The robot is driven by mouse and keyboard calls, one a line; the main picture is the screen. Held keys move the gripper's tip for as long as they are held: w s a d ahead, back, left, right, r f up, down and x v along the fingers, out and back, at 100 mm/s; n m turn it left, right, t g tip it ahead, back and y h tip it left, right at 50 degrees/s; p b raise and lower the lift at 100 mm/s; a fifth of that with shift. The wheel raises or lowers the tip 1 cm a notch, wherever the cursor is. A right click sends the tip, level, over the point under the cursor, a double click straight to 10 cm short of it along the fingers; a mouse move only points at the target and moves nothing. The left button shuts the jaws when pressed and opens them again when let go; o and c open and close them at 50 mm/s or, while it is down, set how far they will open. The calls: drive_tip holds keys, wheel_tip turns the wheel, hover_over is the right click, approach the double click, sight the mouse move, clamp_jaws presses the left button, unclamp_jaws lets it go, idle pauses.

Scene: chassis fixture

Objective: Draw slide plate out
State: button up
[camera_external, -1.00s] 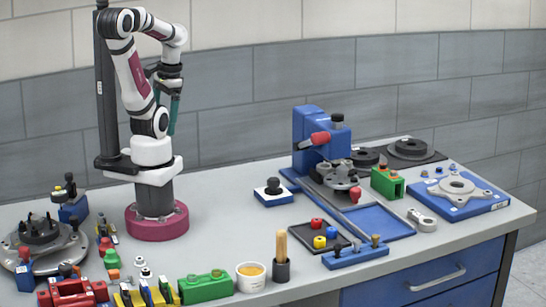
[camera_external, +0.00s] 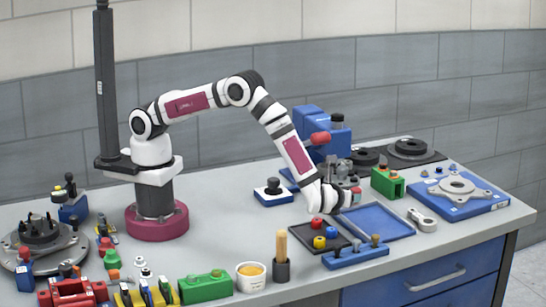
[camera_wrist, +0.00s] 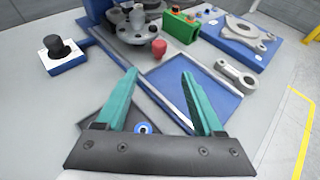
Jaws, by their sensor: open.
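The blue chassis fixture (camera_external: 318,128) stands at the back right, with a red-handled clamp on it. A grey slide plate (camera_wrist: 138,30) carrying round metal parts sits at its foot, and a red knob (camera_wrist: 158,47) is at its front end. The knob also shows in the external view (camera_external: 357,190). A blue rectangular bed (camera_wrist: 205,82) lies open in front and to the right. My gripper (camera_wrist: 158,78) has its two teal fingers apart with nothing between them. The knob is beyond the fingertips, apart from them. In the external view my wrist hides part of the plate.
A black tray (camera_external: 301,234) with red, yellow and blue pieces lies under and in front of my gripper. A blue block with a black knob (camera_wrist: 62,55) is at left. A green block (camera_wrist: 180,27), a grey link (camera_wrist: 235,74) and a blue flange plate (camera_wrist: 240,38) stand to the right.

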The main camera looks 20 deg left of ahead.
sight(353, 207)
drive_tip(key=x, duration=1.2)
drive_tip(key=shift+w+a+f, duration=0.1)
drive_tip(key=shift+w+f, duration=0.05)
drive_tip(key=shift+w, duration=0.15)
clamp_jaws()
idle(0.6)
